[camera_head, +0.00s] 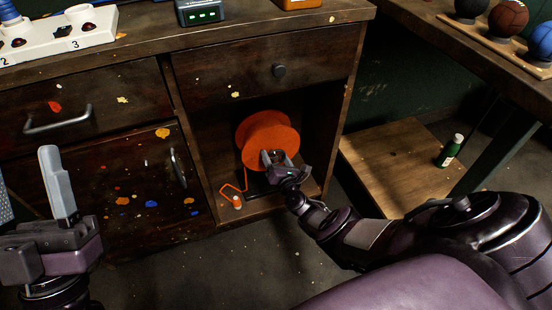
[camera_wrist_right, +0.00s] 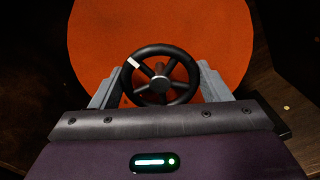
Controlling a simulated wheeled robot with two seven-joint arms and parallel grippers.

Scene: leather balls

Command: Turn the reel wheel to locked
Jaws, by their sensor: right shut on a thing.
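The orange reel (camera_head: 266,136) stands in the open lower compartment of the wooden desk. In the right wrist view the orange disc (camera_wrist_right: 105,40) fills the upper middle, with the black spoked reel wheel (camera_wrist_right: 160,83) in front of it. The wheel has a white mark at its upper left. My right gripper (camera_head: 276,157) is at the reel's front, its grey fingers on either side of the wheel and shut on it. No lock marking is readable. My left gripper (camera_head: 58,185) is raised at the lower left, away from the reel; its finger gap cannot be made out.
The compartment walls (camera_head: 343,125) stand close around the reel. Drawer handles (camera_head: 58,120) stick out at left. A green bottle (camera_head: 450,151) stands on a low wooden board (camera_head: 390,160) at right. Balls sit on the right bench.

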